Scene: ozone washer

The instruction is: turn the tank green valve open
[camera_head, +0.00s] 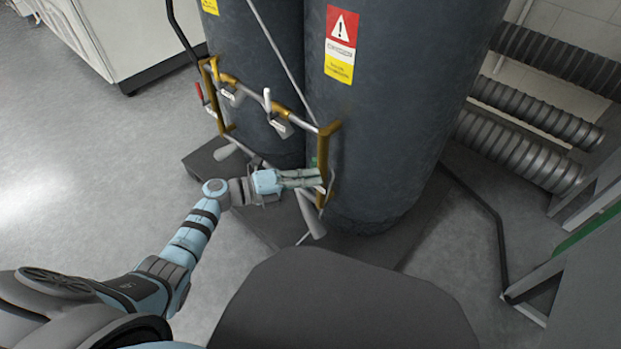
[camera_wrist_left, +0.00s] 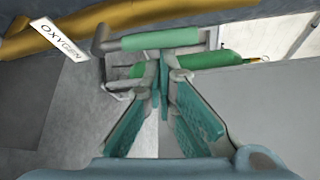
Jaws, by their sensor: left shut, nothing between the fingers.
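The green valve handle (camera_wrist_left: 160,40) shows in the left wrist view as a green grip on a grey lever, just beyond my fingertips. In the head view only a small green part (camera_head: 314,162) shows beside the lower brass pipe, mostly hidden by my gripper. My left gripper (camera_head: 322,179) reaches the pipework at the front of the dark tank (camera_head: 390,110). In the left wrist view its teal-padded fingers (camera_wrist_left: 161,80) come together at the tips, shut and empty. Whether the tips touch the handle I cannot tell. My right gripper is not in view.
A brass and steel pipe frame (camera_head: 228,80) with a red-handled valve (camera_head: 199,92) spans the tanks. An OXYGEN label (camera_wrist_left: 65,40) hangs by the brass pipe. Ribbed hoses (camera_head: 525,120) run at right. Open floor (camera_head: 80,170) lies at left.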

